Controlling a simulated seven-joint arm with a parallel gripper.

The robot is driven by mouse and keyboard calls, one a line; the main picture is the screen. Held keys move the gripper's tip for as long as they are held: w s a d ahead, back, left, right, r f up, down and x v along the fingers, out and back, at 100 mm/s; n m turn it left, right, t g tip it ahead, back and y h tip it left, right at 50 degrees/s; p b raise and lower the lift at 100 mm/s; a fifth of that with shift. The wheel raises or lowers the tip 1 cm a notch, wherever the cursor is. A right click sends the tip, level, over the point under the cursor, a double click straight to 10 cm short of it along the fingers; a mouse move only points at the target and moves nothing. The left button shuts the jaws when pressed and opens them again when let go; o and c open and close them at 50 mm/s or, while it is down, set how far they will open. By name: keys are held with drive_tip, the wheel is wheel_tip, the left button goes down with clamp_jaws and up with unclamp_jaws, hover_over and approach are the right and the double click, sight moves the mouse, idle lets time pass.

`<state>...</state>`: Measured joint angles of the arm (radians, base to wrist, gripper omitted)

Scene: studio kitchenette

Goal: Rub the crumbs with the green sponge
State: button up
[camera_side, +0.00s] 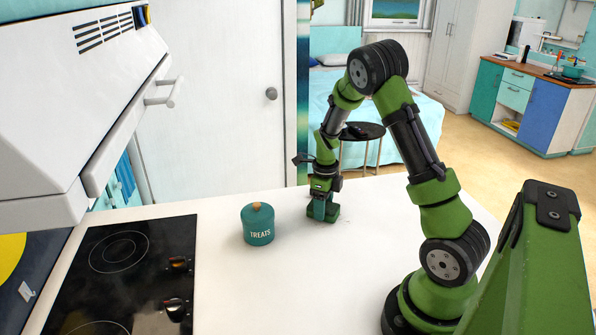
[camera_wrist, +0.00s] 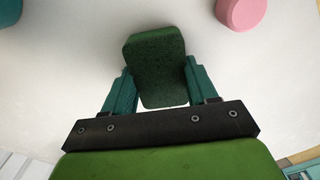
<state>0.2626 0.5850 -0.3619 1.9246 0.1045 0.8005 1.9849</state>
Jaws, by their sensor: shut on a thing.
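The green sponge (camera_wrist: 155,68) is between the two teal fingers of my gripper (camera_wrist: 158,90), which is shut on it. In the side view my gripper (camera_side: 322,205) points down, with the sponge (camera_side: 331,215) low at the white counter. I cannot tell for certain whether the sponge touches the counter. A few faint specks (camera_side: 347,221), perhaps the crumbs, lie just right of the sponge; they are too small to make out clearly. No crumbs are clear in the wrist view, where the sponge and gripper hide part of the counter.
A teal jar marked TREATS (camera_side: 258,226) stands left of my gripper. A black cooktop (camera_side: 130,265) is further left, under a white hood (camera_side: 80,100). A pink round object (camera_wrist: 241,12) shows at the wrist view's top. The white counter (camera_side: 300,290) is clear in front.

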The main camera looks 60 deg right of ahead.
drive_tip(key=shift+r, duration=4.15)
